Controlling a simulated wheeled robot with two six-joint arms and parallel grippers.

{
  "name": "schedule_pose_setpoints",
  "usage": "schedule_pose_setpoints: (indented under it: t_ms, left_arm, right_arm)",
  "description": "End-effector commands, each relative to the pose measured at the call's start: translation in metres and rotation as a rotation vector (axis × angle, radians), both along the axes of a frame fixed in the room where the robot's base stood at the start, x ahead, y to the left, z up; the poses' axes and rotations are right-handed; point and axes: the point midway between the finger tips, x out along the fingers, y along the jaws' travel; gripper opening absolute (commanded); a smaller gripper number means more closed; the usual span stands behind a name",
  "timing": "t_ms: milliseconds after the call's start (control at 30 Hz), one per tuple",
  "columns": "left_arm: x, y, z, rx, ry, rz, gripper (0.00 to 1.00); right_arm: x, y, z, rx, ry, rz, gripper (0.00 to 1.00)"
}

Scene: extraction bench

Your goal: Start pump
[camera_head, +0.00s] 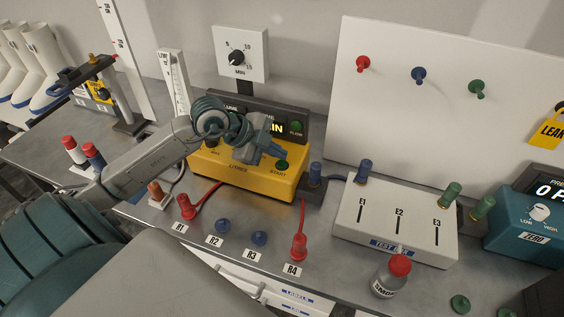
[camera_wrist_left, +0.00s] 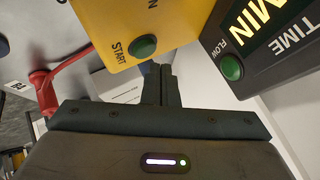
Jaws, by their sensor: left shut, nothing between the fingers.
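The yellow pump box (camera_head: 240,184) stands on the bench, marked LITRES and START. Its green START button (camera_head: 281,165) is at the right end of the top face, and it also shows in the left wrist view (camera_wrist_left: 142,47). My left gripper (camera_head: 278,156) is shut and empty, with its fingertips close to the START button. In the left wrist view the closed fingertips (camera_wrist_left: 161,68) appear just below and right of the button. I cannot tell whether they touch it. My left wrist hides part of the box. My right gripper is not in view.
A dark display (camera_head: 297,127) with its own green FLOW button (camera_wrist_left: 231,68) stands behind the box. Red plugs (camera_head: 299,246) with red cables stand in front. A white test box (camera_head: 400,232) and a red-capped bottle (camera_head: 391,275) are to the right.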

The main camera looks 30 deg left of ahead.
Motion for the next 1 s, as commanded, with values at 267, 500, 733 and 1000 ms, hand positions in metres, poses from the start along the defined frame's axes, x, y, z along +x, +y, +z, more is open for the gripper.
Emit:
schedule_pose_setpoints:
  t_ms: [267, 500, 733, 1000]
  left_arm:
    - [0.000, 0.000, -0.002, -0.001, 0.000, 0.001, 0.00]
    - [0.000, 0.000, -0.009, 0.000, 0.000, 0.000, 0.00]
    - [0.000, 0.000, -0.008, 0.000, 0.000, 0.000, 0.00]
    - [0.000, 0.000, -0.010, 0.000, 0.000, 0.000, 0.00]
  right_arm:
    - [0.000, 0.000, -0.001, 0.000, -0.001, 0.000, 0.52]
    - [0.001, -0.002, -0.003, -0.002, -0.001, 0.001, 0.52]
    - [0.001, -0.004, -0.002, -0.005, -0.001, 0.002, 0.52]
    - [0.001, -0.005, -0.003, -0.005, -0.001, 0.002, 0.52]
